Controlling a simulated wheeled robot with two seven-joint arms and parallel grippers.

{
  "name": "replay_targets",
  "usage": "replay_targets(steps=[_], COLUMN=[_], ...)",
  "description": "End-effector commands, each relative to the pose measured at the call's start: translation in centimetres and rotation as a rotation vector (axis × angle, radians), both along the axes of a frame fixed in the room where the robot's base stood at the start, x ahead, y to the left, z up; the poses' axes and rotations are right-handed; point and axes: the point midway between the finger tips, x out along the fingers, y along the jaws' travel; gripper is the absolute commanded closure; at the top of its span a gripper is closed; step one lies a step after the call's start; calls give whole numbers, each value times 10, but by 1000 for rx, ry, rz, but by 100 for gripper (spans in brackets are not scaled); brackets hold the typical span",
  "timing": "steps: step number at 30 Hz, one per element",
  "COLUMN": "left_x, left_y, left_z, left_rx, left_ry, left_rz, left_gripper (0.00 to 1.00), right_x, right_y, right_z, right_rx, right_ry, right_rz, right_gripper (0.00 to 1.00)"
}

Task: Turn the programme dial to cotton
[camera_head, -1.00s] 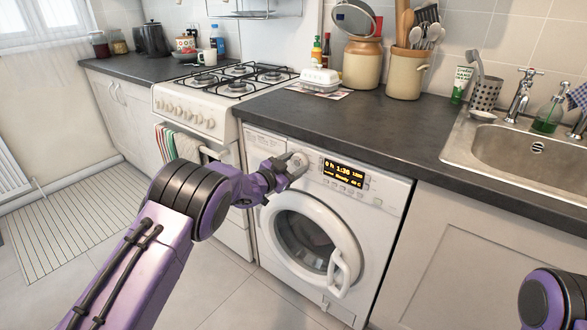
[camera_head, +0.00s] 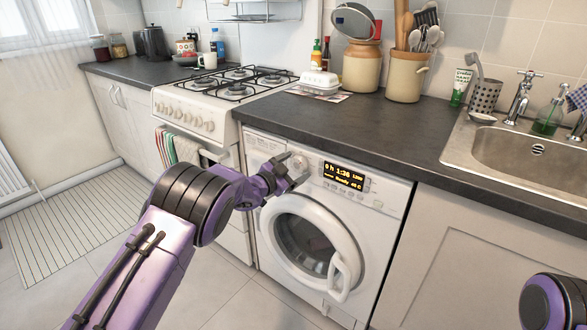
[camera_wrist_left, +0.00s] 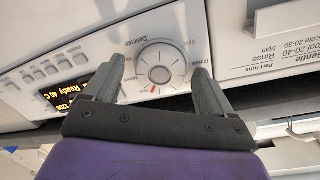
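The washing machine (camera_head: 380,225) stands under the counter with its round door shut. Its programme dial (camera_head: 299,161) is at the panel's left, beside the lit display (camera_head: 343,175), which reads "Ready". In the left wrist view, the white dial (camera_wrist_left: 159,75) shows a red mark at its lower part, with programme words around it. My left gripper (camera_head: 291,170) is in front of the dial; in the left wrist view its fingers (camera_wrist_left: 158,78) are spread to either side of the dial, with gaps visible. My right gripper is out of view; only part of my right arm shows.
A dark counter (camera_head: 350,125) runs above the washer, with a sink (camera_head: 530,160) at the right. A cooker (camera_head: 215,105) with a hanging towel (camera_head: 185,148) stands at the left. The white door handle (camera_head: 340,275) sticks out below the panel.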

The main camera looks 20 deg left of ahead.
Motion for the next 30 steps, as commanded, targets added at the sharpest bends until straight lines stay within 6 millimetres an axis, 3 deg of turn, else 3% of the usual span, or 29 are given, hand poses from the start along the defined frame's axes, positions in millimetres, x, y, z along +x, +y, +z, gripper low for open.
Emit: replay_targets(steps=[8, 16, 21, 30], left_x=[-10, -67, -91, -96], left_y=[5, 30, 40, 42], left_z=[2, 5, 6, 6], left_rx=[1, 0, -1, 0], left_ry=[0, 2, -1, 0], left_rz=[1, 2, 2, 0], left_gripper=[15, 15, 15, 15], right_x=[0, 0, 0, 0], right_y=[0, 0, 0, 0], right_z=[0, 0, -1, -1], right_rx=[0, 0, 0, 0], right_ry=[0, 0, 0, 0], right_rz=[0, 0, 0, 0], right_gripper=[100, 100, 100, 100])
